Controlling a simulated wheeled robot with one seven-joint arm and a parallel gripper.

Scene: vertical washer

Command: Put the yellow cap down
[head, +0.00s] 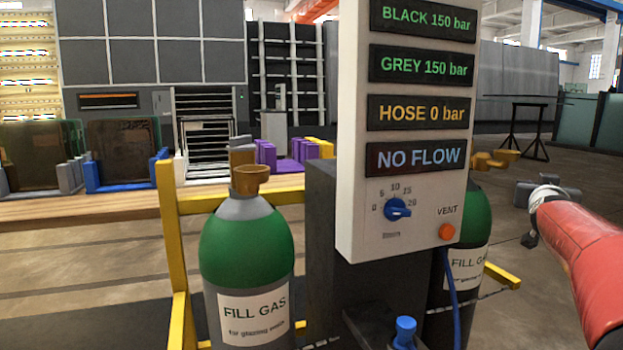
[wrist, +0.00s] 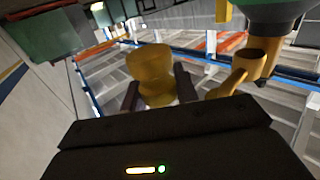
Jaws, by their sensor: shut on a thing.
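In the wrist view, my gripper (wrist: 158,91) has its two dark fingers on either side of the yellow cap (wrist: 150,68) and is shut on it. The cap is held clear of anything visible below it. The bottom of the cap is partly hidden by the gripper body. In the head view I cannot make out the cap in my gripper; my red arm (head: 585,255) reaches in at the right edge.
A green gas cylinder (head: 247,245) with a brownish cap stands left of the grey control panel (head: 365,225). Another green cylinder (head: 478,215) is partly hidden behind the panel. A green cylinder with a yellow valve (wrist: 243,70) is close right of the cap in the wrist view.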

